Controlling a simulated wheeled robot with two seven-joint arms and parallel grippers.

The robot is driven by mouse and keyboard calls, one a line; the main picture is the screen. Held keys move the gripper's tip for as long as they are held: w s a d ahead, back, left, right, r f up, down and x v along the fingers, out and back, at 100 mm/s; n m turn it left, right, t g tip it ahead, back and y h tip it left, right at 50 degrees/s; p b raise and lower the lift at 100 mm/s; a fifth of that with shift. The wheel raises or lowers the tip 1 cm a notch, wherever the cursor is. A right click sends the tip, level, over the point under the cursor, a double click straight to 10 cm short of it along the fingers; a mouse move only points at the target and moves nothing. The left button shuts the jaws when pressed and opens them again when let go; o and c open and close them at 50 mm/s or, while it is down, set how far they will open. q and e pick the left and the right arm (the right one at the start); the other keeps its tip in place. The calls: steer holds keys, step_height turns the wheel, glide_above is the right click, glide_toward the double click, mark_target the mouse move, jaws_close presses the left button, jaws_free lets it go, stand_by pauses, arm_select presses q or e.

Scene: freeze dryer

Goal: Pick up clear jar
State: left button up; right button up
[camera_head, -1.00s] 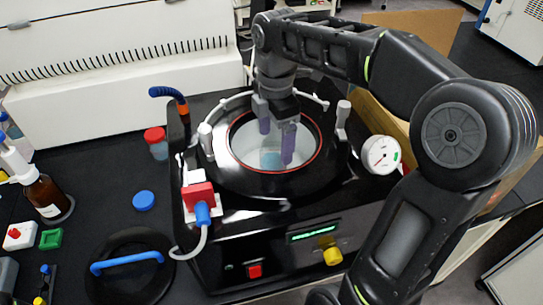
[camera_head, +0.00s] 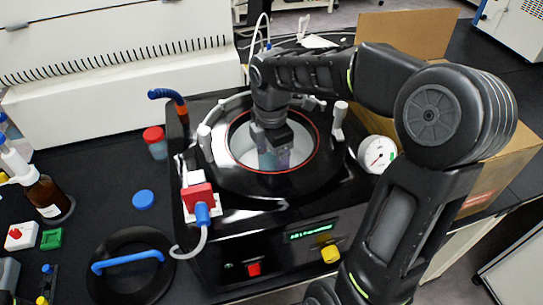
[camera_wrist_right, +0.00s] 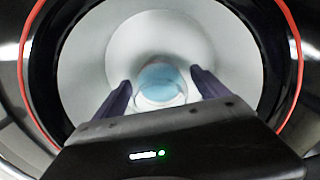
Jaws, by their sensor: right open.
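The clear jar (camera_wrist_right: 160,84) with pale blue contents stands inside the round white chamber of the freeze dryer (camera_head: 235,192). My right gripper (camera_wrist_right: 161,78) is open, with its two purple fingers on either side of the jar in the right wrist view. A gap shows between each finger and the jar there. In the head view the right gripper (camera_head: 272,158) reaches down into the chamber opening and mostly hides the jar. My left gripper is out of view.
A red ring (camera_head: 313,167) rims the chamber opening. Clamp posts and a round pressure gauge (camera_head: 376,154) stand around it. A black lid with a blue handle (camera_head: 128,262) lies at lower left. A red-capped jar (camera_head: 155,142) and blue cap (camera_head: 143,200) are left. A cardboard box (camera_head: 490,185) is right.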

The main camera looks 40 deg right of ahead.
steer(key=shift+f, duration=0.45)
steer(key=shift+c, duration=0.5)
steer(key=c, duration=1.6)
steer(key=shift+r, duration=0.1)
step_height(320, 180, up, 10)
steer(key=shift+f+b, duration=0.1)
steer(key=shift+b, duration=0.45)
